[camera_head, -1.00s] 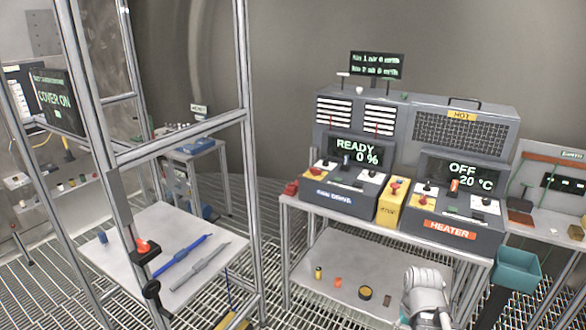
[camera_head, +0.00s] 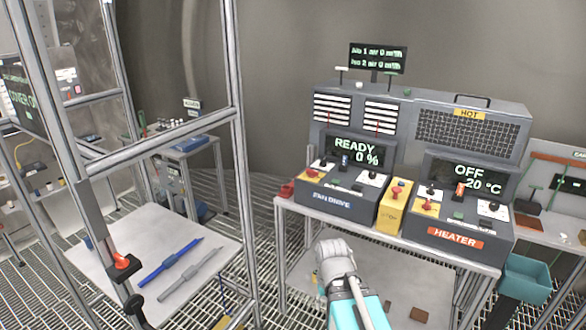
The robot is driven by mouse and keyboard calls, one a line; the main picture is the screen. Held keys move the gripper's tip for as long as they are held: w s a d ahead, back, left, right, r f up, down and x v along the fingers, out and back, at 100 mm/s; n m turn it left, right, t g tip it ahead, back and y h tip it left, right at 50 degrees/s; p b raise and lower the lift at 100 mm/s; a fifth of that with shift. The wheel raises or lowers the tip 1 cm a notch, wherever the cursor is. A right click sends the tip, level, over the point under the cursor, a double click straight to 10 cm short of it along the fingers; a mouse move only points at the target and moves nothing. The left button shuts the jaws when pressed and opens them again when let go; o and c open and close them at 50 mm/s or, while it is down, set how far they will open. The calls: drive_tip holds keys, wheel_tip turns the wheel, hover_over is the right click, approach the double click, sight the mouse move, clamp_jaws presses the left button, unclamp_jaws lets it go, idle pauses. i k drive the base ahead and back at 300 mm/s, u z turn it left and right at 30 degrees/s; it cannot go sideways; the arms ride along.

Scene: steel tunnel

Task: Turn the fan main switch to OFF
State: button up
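The fan drive console (camera_head: 332,200) stands on the bench, left of the heater console, and its display (camera_head: 355,151) reads READY 0 %. Its sloped top carries small controls, including a dark lever (camera_head: 344,161) in the middle and a black knob on a white plate (camera_head: 373,176) at the right. A red part (camera_head: 286,190) sits at the console's left side. I cannot tell which of these is the main switch, nor read its position. My arm's grey and teal links rise from the bottom, in front of the bench and below the console. My gripper's fingers do not show.
A yellow box with a red button (camera_head: 395,205) stands between the fan drive and the heater console (camera_head: 458,225), which reads OFF 20 °C. A metal frame post (camera_head: 236,150) stands left of the bench. A teal bin (camera_head: 527,278) is at the right.

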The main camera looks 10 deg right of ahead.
sight(313, 173)
drive_tip(key=z, duration=0.2)
drive_tip(key=i, duration=1.25)
drive_tip(key=z, duration=0.9)
